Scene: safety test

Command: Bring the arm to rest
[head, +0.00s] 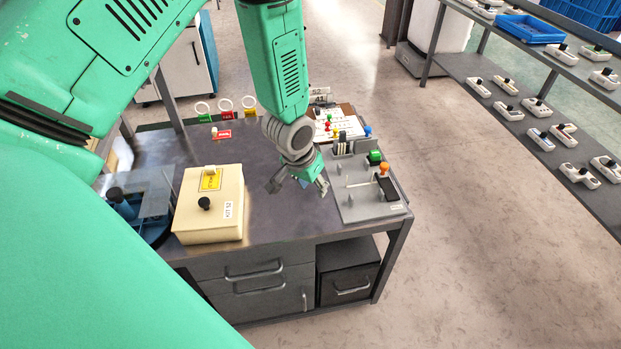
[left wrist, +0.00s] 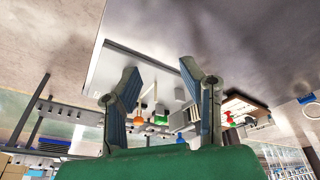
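My left arm comes in from the upper left in the head view. Its gripper (head: 298,186) points down above the dark workbench (head: 270,205), between a cream box and a grey panel. The fingers are apart and nothing shows between them. In the left wrist view the gripper (left wrist: 162,85) also shows two spread fingers with a gap between. Whether the fingertips touch the bench cannot be told. My right gripper is not in view.
The cream box (head: 222,232) with a black knob is left of the gripper. The grey panel (head: 348,206) with green and orange buttons is right. Coloured tags (head: 226,114) and a clipboard (head: 345,115) lie behind. A shelf (head: 510,95) stands right across open floor.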

